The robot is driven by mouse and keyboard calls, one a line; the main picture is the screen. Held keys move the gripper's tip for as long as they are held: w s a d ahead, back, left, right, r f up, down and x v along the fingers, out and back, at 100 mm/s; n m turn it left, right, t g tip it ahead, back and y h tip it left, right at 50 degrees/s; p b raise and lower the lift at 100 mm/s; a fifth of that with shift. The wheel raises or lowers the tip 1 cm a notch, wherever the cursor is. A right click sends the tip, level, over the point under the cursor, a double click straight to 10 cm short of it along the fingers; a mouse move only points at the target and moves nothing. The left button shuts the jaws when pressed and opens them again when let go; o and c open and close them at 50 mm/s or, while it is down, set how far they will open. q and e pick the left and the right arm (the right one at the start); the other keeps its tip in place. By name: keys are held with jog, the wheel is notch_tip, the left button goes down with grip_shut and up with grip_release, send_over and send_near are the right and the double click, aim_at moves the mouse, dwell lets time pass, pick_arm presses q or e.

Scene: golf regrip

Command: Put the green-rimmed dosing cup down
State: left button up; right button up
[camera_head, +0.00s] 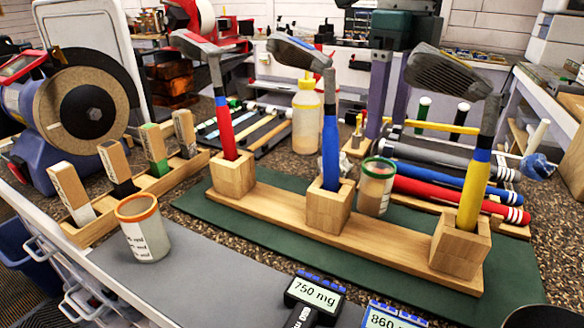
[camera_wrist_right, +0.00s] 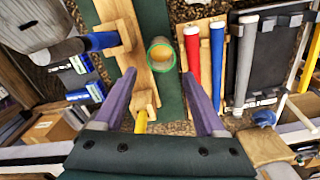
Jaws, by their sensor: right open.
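The green-rimmed dosing cup (camera_head: 376,187) stands upright on the green mat (camera_head: 510,262), behind the wooden club stand (camera_head: 375,240). It is between the blue-gripped and yellow-gripped clubs. In the right wrist view the cup (camera_wrist_right: 162,55) shows from above, with tan contents inside its green rim. My right gripper (camera_head: 386,130) is open and empty above and behind the cup. In the right wrist view its purple fingers (camera_wrist_right: 160,74) are spread wide, and the cup lies just beyond the tips, apart from them. My left gripper is not in view.
An orange-rimmed cup (camera_head: 143,228) stands at front left. Red (camera_head: 460,200) and blue grips lie to the right of the green-rimmed cup. A yellow-capped bottle (camera_head: 306,115) stands behind. Two scale displays (camera_head: 314,290) are at the front. The grey front surface is mostly clear.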

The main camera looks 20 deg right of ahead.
jog(key=b, duration=0.4)
send_over(379, 168)
jog(key=s+a, duration=0.2)
notch_tip(379, 168, down, 4)
jog(key=f, duration=0.1)
jog(key=f+b, duration=0.4)
jog(key=b, duration=0.1)
jog(key=shift+w+d+f, duration=0.25)
jog(key=shift+d+f, duration=0.05)
jog(key=shift+r, duration=0.1)
jog(key=c, duration=1.1)
jog(key=shift+c, duration=0.2)
jog(key=shift+r+p, duration=0.15)
jog(key=shift+p, duration=0.15)
